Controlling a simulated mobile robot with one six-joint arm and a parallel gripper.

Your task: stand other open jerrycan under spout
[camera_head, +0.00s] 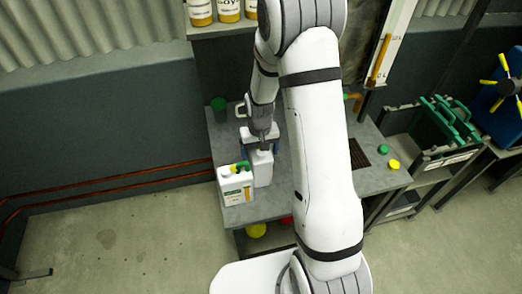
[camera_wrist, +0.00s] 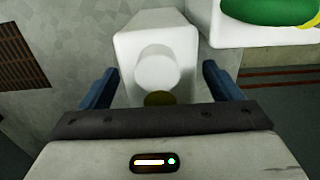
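A plain white jerrycan (camera_head: 263,172) stands on the grey bench, partly under my gripper (camera_head: 262,145). In the wrist view this jerrycan (camera_wrist: 185,40) lies between the two blue fingers of my gripper (camera_wrist: 160,92), with a visible gap on each side. The fingers are open and not touching it. A dark olive round patch shows on its top, partly hidden by the gripper body. A second white jerrycan (camera_head: 235,189) with a green and yellow top and a label stands to its left; part of it shows in the wrist view (camera_wrist: 270,38). An orange spout (camera_head: 355,99) shows right of my arm.
A green cup (camera_head: 218,104) stands at the bench's back left. A green cap (camera_head: 383,149) and a yellow cap (camera_head: 393,165) lie on the right side near a dark grate (camera_head: 359,154). A rack with green-handled items (camera_head: 445,125) stands farther right. My arm hides the bench's middle.

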